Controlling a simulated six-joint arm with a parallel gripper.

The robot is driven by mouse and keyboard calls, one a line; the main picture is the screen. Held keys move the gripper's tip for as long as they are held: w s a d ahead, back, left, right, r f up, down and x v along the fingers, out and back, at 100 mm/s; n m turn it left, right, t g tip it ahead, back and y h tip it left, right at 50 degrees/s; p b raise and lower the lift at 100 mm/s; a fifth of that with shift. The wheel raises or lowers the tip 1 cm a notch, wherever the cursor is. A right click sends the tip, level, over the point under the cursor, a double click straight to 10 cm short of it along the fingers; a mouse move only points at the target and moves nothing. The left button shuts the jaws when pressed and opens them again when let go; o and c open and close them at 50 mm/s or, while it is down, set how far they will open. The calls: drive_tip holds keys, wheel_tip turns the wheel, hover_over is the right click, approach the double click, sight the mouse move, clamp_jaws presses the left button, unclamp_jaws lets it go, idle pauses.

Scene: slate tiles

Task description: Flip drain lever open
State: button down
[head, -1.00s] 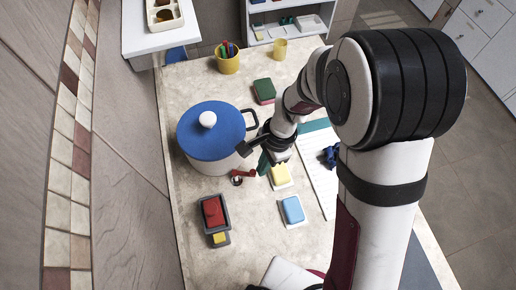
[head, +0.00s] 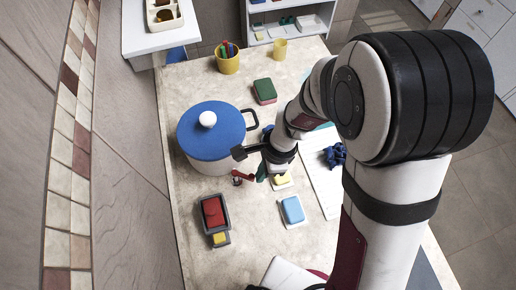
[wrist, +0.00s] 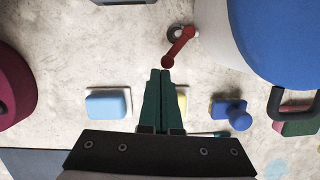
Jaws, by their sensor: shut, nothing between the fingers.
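The drain lever is a small red handle (head: 243,176) on a dark round fitting, low beside the white pot (head: 213,168) with the blue lid (head: 210,130). In the wrist view the red lever (wrist: 181,45) slants from its grey pivot at the upper right to a rounded end at the lower left. My gripper (head: 262,173) is just right of the lever in the head view. In the wrist view its green fingers (wrist: 160,74) are together and empty, their tips close to the lever's rounded end. I cannot tell whether they touch it.
A blue block (head: 292,210) and a partly hidden yellow block (head: 282,180) lie near my gripper. A grey tray (head: 204,225) with a red block stands at the front left. A green-topped block (head: 264,90) and a yellow cup (head: 228,63) are farther back.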

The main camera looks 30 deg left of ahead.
drive_tip(key=shift+s+m, duration=0.25)
drive_tip(key=shift+m, duration=0.15)
drive_tip(key=shift+s, duration=0.3)
idle(0.3)
drive_tip(key=shift+w+a, duration=0.5)
drive_tip(key=shift+a, duration=0.3)
drive_tip(key=w+d, duration=0.1)
drive_tip(key=d, duration=0.2)
drive_tip(key=shift+w+r, duration=0.1)
drive_tip(key=shift+w, duration=0.3)
drive_tip(key=d+v, duration=0.1)
drive_tip(key=v, duration=0.9)
drive_tip(key=shift+s, duration=0.15)
